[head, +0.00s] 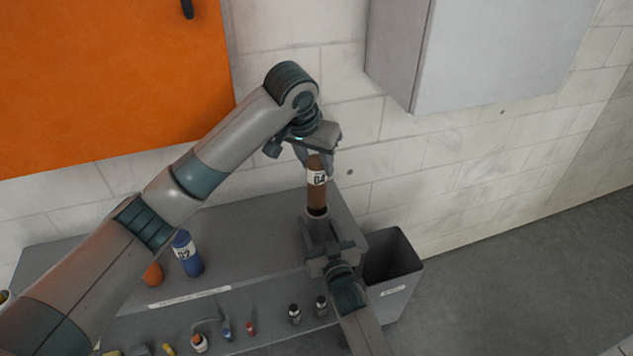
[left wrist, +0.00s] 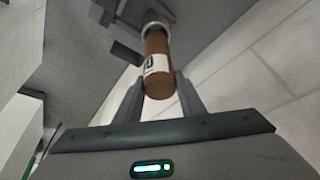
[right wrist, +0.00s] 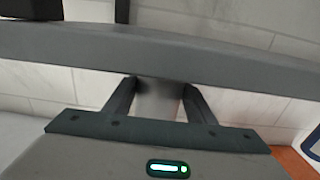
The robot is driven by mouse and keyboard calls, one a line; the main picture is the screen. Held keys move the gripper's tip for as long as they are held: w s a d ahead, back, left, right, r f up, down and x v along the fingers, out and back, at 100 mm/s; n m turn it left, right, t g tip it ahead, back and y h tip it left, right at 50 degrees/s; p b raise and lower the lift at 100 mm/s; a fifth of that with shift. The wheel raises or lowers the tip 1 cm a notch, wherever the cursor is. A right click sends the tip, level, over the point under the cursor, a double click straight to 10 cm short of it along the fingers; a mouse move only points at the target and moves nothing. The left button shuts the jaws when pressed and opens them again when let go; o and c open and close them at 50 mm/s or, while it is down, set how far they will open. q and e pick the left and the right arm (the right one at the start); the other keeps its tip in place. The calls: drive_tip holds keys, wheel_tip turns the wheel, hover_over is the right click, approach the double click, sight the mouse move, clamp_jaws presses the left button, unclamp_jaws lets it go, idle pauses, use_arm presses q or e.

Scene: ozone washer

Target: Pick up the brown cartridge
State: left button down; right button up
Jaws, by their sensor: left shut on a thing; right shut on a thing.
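The brown cartridge (head: 317,193), with a white label reading 04, stands roughly upright above the grey bench. My left gripper (head: 316,158) is shut on its upper end; the left wrist view also shows the cartridge (left wrist: 158,68) between the fingers (left wrist: 162,95). My right gripper (head: 326,245) is just below the cartridge's lower end. In the right wrist view, its fingers (right wrist: 156,98) are shut on a grey part (right wrist: 157,103) beneath a long grey bar (right wrist: 200,55).
A blue cartridge (head: 187,255) marked 07 and an orange item (head: 153,273) stand on the bench (head: 245,245). Several small items line its front ledge. An open grey bin (head: 393,285) is at the right. A grey cabinet (head: 480,60) hangs above; open floor lies right.

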use_arm(q)
wheel_tip(320, 180, up, 7)
drive_tip(key=shift+f, duration=0.2)
idle(0.4)
use_arm(e)
drive_tip(key=o, duration=1.2)
drive_tip(key=shift+s, duration=0.1)
drive_tip(key=v, duration=1.2)
use_arm(q)
drive_tip(key=shift+f, duration=0.1)
